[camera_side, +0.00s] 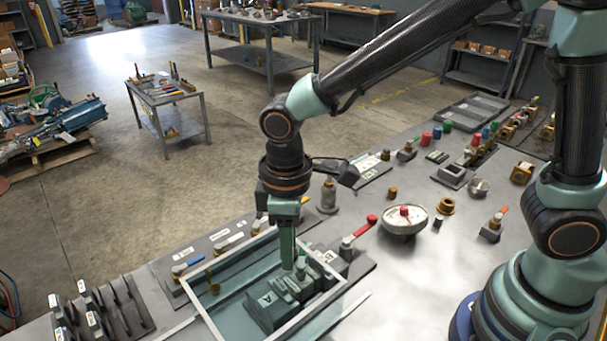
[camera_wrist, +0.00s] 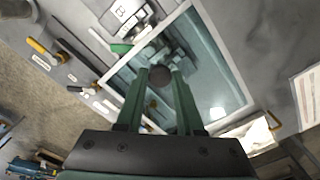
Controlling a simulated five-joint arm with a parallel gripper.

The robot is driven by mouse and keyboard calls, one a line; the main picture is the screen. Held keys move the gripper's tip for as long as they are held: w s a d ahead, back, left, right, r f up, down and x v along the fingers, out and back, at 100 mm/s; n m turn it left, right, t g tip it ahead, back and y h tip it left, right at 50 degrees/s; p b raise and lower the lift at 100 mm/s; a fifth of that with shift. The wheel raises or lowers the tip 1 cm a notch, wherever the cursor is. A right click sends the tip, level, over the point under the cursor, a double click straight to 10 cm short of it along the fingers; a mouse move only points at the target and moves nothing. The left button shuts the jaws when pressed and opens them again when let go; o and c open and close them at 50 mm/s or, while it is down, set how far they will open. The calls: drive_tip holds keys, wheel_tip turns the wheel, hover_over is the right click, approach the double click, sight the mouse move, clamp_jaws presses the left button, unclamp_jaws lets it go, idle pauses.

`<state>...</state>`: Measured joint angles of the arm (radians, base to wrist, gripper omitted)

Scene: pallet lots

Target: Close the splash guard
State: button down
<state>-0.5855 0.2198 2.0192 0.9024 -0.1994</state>
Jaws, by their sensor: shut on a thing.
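The splash guard (camera_side: 198,306) is a clear, greenish panel in a pale frame at the bottom centre of the side view. Its frame also shows in the wrist view (camera_wrist: 220,58). It lies over or around dark green blocks (camera_side: 268,310), one marked A; I cannot tell how far it is tilted. My gripper (camera_side: 289,264) points down inside the frame's outline. In the wrist view my gripper (camera_wrist: 160,77) is shut on a dark round knob (camera_wrist: 160,75) between its fingertips. Whether the knob belongs to the guard is not clear.
A red-handled valve (camera_side: 362,227) and a dial gauge (camera_side: 404,220) stand right of the guard. A grey bottle-like fitting (camera_side: 328,195) stands behind my gripper. Dark clamps (camera_side: 98,308) sit at the lower left.

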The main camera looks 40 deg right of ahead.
drive_tip(key=d, duration=0.8)
drive_tip(key=c, duration=0.5)
unclamp_jaws()
wheel_tip(320, 180, up, 12)
drive_tip(key=shift+r, duration=0.1)
drive_tip(key=shift+d, duration=0.1)
